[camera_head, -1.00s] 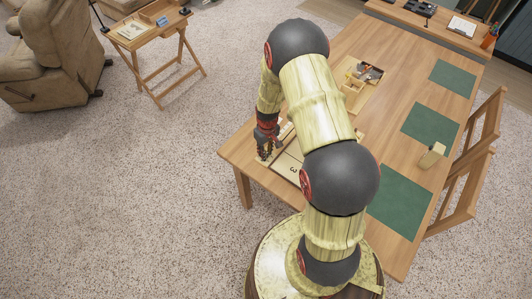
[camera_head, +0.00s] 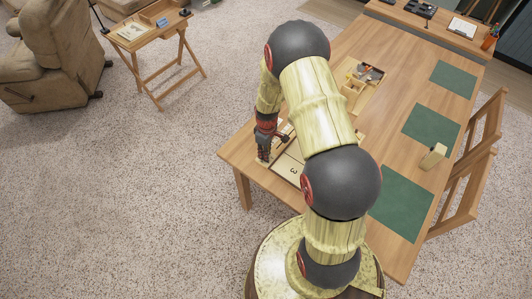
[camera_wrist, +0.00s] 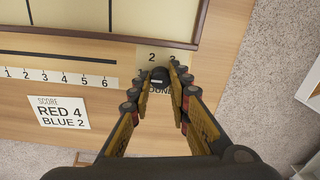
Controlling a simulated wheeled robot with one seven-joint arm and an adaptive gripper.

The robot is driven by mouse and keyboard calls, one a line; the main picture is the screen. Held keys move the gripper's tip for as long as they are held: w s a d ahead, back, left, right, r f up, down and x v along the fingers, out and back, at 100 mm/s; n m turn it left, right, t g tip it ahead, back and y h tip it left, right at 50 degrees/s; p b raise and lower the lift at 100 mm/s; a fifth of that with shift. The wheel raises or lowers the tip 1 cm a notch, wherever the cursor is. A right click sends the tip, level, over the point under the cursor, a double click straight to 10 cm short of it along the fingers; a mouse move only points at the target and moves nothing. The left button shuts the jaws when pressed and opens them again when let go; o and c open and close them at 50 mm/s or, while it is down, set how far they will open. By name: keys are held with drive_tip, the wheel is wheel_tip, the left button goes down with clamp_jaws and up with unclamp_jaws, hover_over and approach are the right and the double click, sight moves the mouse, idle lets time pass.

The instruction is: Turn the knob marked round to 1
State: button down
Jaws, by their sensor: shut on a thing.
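The knob (camera_wrist: 158,76) is small and black in the wrist view. It sits on a pale plate (camera_wrist: 150,50) beside a framed board. The plate carries a 2 above the knob, another number to its right, and letters ending in "OUND" below, partly hidden by my fingers. Something like a 1 shows at the left, half covered. Where the knob points cannot be made out. My gripper (camera_wrist: 159,70) is shut on the knob, one finger on each side. In the head view my gripper (camera_head: 264,152) is down at the table's near left edge; the knob is hidden there.
A strip numbered 1 to 6 (camera_wrist: 60,76) with a dark slot and a score card (camera_wrist: 60,113) reading RED 4, BLUE 2 lie left of the plate. The framed board (camera_head: 288,166) adjoins the gripper. A wooden tray (camera_head: 361,86) and green mats (camera_head: 429,122) lie farther along the table.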

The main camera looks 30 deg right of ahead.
drive_tip(key=shift+w+r, duration=0.1)
drive_tip(key=c, duration=1.9)
unclamp_jaws()
wheel_tip(320, 180, up, 12)
drive_tip(key=shift+d+f, duration=0.1)
drive_tip(key=shift+d, duration=0.05)
